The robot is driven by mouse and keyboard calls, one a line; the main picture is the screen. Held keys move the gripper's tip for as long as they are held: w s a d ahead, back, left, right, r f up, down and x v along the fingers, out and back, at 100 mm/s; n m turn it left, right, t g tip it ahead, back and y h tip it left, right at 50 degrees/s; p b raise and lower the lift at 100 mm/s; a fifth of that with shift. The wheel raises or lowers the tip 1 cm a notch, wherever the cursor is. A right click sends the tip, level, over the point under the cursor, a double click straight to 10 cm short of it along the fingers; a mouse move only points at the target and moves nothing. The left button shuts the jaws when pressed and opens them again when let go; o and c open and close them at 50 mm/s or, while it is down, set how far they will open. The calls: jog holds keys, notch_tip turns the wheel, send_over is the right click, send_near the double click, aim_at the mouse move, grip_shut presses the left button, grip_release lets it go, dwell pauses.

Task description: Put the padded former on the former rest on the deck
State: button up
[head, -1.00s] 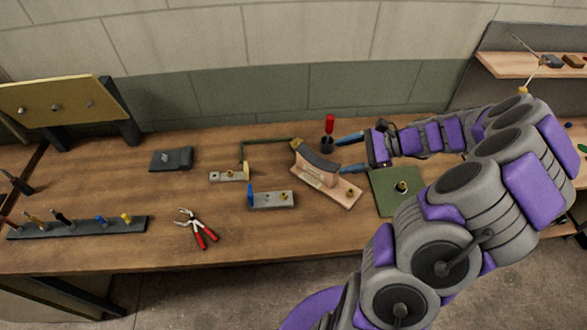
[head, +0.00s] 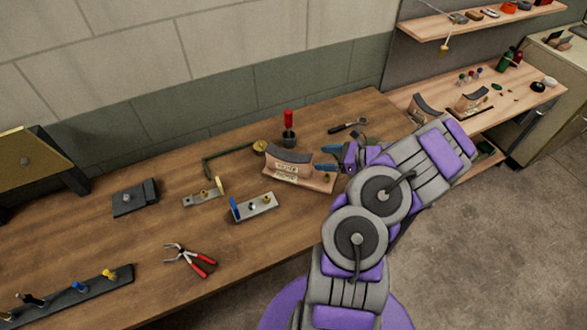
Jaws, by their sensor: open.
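A former with a dark curved pad on top (head: 289,156) stands on the wooden bench, right of the middle. Its pale pinkish body (head: 287,170) carries a small label I cannot read clearly. It sits at a pinkish base plate (head: 318,184) with a brass knob; I cannot tell whether former and plate are separate parts. My gripper (head: 325,158) is open with its blue fingers at the former's right end, apart or barely touching; nothing shows between them. Two similar dark-topped formers (head: 426,109) (head: 473,101) stand on the side bench at the back right. No piece is marked as the deck rest.
A red-handled tool in a cup (head: 289,127) stands behind the former. A blue-ended block (head: 254,207), a small clamp block (head: 204,194), a dark block (head: 135,198) and red-handled pliers (head: 190,260) lie to the left. A shelf (head: 450,27) hangs above the side bench. My arm hides the bench's right front.

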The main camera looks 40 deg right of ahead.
aim_at(298, 159)
jog(key=x, duration=0.5)
jog(key=shift+w+a+b, duration=0.1)
jog(key=shift+a+b, duration=0.25)
jog(key=shift+b, duration=0.05)
jog(key=shift+b+x, duration=0.6)
jog(key=shift+x, duration=1.85)
jog(key=shift+c, duration=0.4)
grip_shut()
